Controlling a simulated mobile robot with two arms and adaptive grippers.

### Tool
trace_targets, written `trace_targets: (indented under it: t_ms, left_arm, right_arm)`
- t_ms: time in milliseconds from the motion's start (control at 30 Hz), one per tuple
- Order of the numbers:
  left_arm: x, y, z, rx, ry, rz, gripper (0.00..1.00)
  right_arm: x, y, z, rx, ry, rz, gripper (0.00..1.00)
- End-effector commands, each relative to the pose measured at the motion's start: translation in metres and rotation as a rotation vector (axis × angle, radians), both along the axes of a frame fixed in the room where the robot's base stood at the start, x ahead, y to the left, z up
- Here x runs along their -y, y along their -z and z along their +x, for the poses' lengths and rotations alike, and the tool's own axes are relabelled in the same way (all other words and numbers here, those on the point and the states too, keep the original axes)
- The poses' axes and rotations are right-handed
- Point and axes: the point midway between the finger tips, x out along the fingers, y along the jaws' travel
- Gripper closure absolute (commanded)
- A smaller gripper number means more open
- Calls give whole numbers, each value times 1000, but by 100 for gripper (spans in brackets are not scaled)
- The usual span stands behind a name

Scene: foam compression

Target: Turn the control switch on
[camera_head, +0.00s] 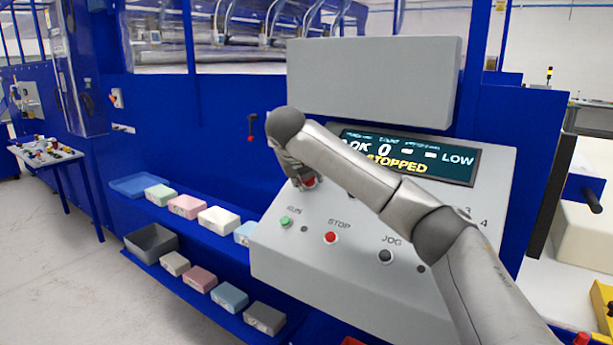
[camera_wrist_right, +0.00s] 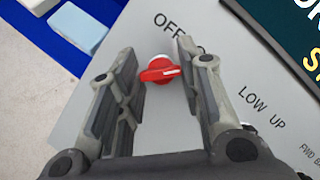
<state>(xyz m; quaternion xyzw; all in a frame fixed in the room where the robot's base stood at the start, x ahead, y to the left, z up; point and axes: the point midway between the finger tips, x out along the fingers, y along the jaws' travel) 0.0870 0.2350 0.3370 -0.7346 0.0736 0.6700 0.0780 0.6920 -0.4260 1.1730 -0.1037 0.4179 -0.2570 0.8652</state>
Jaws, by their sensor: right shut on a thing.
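The control switch is a red rotary knob (camera_wrist_right: 158,74) on the sloped grey control panel (camera_head: 300,262). In the wrist view it sits between my right gripper's two fingers, near the OFF label, with a pale mark at its right end. In the head view my right gripper (camera_head: 304,182) is at the panel's upper left, and only a bit of red shows beside its fingers. My right gripper is shut on the knob. The display (camera_head: 408,158) reads STOPPED and LOW, partly hidden by my right arm. My left gripper is not in view.
The panel also has a green RUN button (camera_head: 286,222), a red STOP button (camera_head: 330,237) and a dark JOG button (camera_head: 386,256). A grey box (camera_head: 375,80) stands behind the panel. Coloured foam blocks (camera_head: 187,206) lie on blue shelves at left.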

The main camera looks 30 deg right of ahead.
Motion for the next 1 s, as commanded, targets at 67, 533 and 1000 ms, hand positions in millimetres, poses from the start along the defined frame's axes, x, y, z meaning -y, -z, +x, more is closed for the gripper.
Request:
trace_targets:
  t_ms: [67,533,1000]
  left_arm:
    - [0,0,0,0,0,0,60]
    - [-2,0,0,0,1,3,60]
    - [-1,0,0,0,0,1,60]
  right_arm:
    - [0,0,0,1,1,1,62]
    - [-1,-1,-1,1,-1,0,45]
    - [-45,-57,-42,4,-3,0,45]
